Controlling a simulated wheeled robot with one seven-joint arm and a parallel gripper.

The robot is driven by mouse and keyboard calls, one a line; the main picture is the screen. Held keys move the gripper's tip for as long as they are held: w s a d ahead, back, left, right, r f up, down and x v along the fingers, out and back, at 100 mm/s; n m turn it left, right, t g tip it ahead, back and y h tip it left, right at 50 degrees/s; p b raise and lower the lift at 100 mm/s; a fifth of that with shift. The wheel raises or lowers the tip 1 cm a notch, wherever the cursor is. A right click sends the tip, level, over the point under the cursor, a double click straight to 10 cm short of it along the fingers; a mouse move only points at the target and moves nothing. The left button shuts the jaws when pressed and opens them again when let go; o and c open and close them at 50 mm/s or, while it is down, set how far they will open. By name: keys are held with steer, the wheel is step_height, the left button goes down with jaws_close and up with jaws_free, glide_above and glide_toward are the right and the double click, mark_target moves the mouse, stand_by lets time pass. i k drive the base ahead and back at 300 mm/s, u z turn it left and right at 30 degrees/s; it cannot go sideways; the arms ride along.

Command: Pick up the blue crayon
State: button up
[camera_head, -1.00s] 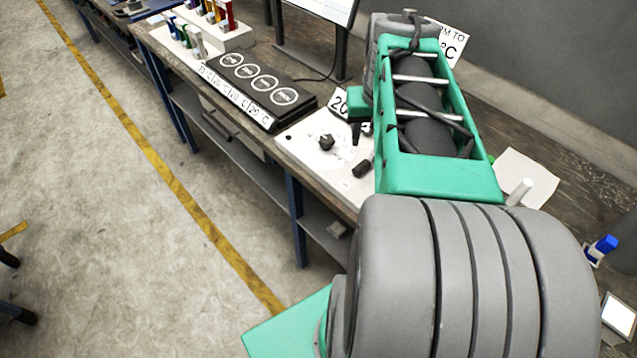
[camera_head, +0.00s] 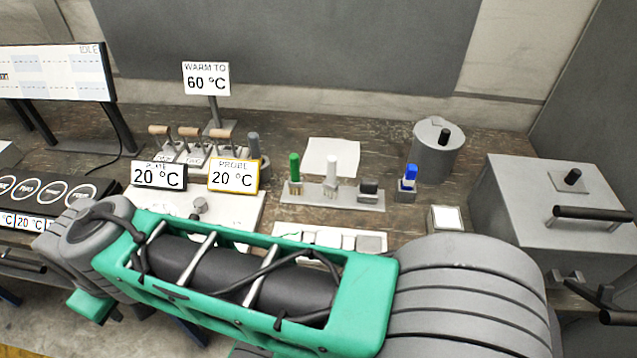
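A small upright blue piece (camera_head: 410,172), which looks like the blue crayon, stands in a small grey holder (camera_head: 405,195) on the bench, right of the middle. It is too small to make out its tip. My green and grey arm lies across the lower part of the view, in front of the bench. My gripper cannot be seen, and nothing shows held.
Left of the blue piece, a grey rack (camera_head: 330,196) holds a green piece (camera_head: 294,168) and a white piece (camera_head: 331,170). A lidded grey pot (camera_head: 437,155) stands behind it. A large grey box (camera_head: 550,205) stands to the right. White paper (camera_head: 333,152) lies behind the rack.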

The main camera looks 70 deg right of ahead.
mark_target(411, 171)
steer(key=k, duration=0.4)
steer(key=u, duration=1.4)
steer(key=i, duration=0.35)
steer(key=z, duration=4.45)
